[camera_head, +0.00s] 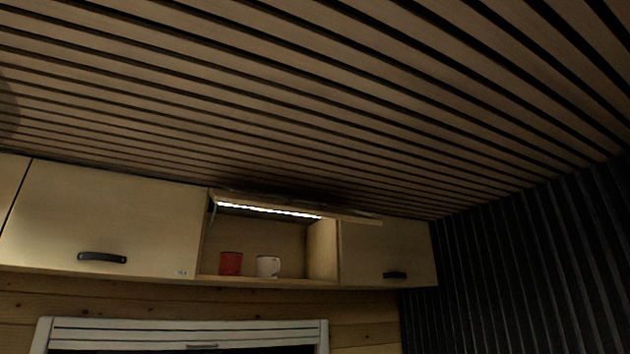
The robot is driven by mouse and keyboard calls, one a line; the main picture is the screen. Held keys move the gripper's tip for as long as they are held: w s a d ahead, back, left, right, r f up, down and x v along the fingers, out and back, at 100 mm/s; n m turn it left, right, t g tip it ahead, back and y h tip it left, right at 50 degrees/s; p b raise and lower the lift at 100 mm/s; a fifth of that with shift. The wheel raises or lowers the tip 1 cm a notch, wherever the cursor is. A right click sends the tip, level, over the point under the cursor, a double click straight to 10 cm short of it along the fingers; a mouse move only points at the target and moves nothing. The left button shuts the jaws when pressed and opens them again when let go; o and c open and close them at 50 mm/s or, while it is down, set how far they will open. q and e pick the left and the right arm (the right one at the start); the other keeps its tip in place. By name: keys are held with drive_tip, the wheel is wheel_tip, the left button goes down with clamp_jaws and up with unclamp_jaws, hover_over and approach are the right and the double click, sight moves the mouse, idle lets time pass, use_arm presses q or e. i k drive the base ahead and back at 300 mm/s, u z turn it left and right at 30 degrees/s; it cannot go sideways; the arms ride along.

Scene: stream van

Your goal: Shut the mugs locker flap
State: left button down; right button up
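The mugs locker (322,250) is the open compartment in the middle of the overhead row in the head view. Its flap (345,214) is raised, seen nearly edge-on just under the ceiling, and juts out above the opening. A red mug (231,263) and a white mug (268,266) stand side by side on the locker floor. A lit strip (268,210) shines under the top of the opening. Neither of my grippers shows in this view.
Closed lockers with dark handles flank it, one on the left (110,220) and one on the right (385,250). The slatted ceiling (300,100) is close above the flap. A pale framed unit (190,333) is below, and a dark ribbed wall (530,270) is at right.

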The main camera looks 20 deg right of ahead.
sight(218, 196)
drive_tip(key=z, duration=1.05)
drive_tip(key=i, duration=0.95)
drive_tip(key=u, duration=0.65)
